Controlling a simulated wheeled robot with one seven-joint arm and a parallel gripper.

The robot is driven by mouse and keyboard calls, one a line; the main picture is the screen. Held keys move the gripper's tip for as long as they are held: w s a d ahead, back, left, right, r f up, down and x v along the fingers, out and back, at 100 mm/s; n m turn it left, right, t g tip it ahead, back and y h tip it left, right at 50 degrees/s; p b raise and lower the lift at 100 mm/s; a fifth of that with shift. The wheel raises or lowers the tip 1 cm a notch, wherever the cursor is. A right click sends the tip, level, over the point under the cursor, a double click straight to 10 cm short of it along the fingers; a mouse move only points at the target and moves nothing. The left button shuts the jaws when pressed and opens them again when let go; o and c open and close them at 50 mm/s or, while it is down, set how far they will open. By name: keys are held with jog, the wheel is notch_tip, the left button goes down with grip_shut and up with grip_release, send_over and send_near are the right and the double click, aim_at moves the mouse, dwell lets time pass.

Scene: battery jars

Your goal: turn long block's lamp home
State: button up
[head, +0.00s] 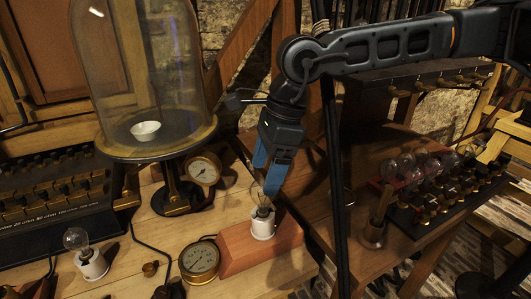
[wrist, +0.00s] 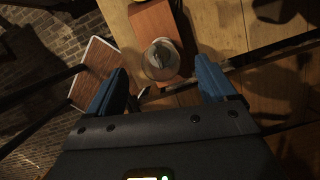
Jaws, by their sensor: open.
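A long reddish wooden block (head: 262,249) lies on the bench. A clear glass lamp in a white socket (head: 263,226) stands upright on it. My gripper (head: 268,185) points down just above this lamp, its blue fingers open. In the wrist view the lamp (wrist: 161,58) shows between and ahead of the two fingers of my gripper (wrist: 165,85), in front of the block (wrist: 152,20). I cannot tell whether a finger touches the glass. How far the lamp is screwed in cannot be seen.
A brass gauge (head: 199,261) sits against the block's left end. Another lamp (head: 91,262) stands further left. A glass bell jar (head: 140,70) on a round stand rises behind. A dark upright rod (head: 335,180) passes close to the right.

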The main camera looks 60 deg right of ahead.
aim_at(260, 186)
jog(key=shift+x, duration=2.35)
jog(key=shift+c, duration=0.4)
jog(key=c, duration=1.1)
jog(key=shift+f, duration=0.1)
jog(key=shift+m+t+h+b, duration=0.3)
jog(key=shift+m+h+b, duration=0.3)
jog(key=shift+m+b, duration=2.85)
jog(key=shift+n+b, duration=0.25)
jog(key=shift+b, duration=0.3)
jog(key=shift+b, duration=0.4)
jog(key=shift+w+d+m+h+b, duration=0.15)
jog(key=shift+m+h+b, duration=0.35)
jog(key=shift+m+b, duration=1.25)
